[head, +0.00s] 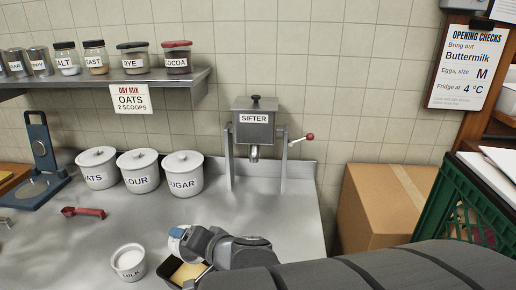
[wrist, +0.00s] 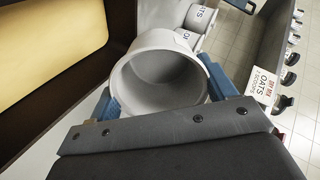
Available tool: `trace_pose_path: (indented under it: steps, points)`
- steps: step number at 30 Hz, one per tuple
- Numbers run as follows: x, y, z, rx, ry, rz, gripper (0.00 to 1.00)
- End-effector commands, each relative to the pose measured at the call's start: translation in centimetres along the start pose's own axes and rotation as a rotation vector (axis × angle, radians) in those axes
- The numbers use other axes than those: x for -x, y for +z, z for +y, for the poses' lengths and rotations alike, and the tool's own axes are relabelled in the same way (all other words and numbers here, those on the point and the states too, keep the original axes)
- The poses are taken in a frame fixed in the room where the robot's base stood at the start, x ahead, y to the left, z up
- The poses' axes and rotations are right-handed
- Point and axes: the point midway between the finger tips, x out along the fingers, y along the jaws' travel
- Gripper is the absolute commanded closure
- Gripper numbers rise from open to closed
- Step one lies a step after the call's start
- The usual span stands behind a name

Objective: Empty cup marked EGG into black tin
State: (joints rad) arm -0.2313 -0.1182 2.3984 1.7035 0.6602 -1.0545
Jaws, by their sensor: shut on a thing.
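My gripper (wrist: 160,98) is shut on a pale cup (wrist: 127,82), with a blue finger on each side of it. The cup's open mouth faces the wrist camera, and its visible inside looks bare and grey. I cannot read a label on it. In the head view the cup (head: 175,244) is partly hidden by my gripper (head: 182,234), just above the black tin (head: 166,270). My arm hides part of the tin. The tin holds or shows a yellow surface. In the wrist view the tin's dark wall (wrist: 118,25) is beside the cup on the left.
A white MILK cup (head: 128,262) stands left of the tin. OATS (head: 97,168), FLOUR (head: 138,171) and SUGAR (head: 182,175) canisters stand behind, with a sifter (head: 254,125) to their right. A red-handled tool (head: 83,212) lies on the left. The counter's middle is clear.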

Motion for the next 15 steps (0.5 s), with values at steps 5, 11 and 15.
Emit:
trace_pose_path:
  steps: [5, 11, 15]
  points:
    - [-0.19, -0.13, -0.28, 0.005, 0.068, -0.037, 0.53]
    - [-0.34, -0.22, -0.34, 0.007, 0.138, -0.071, 0.53]
    - [-0.46, -0.17, -0.38, 0.005, 0.182, -0.098, 0.53]
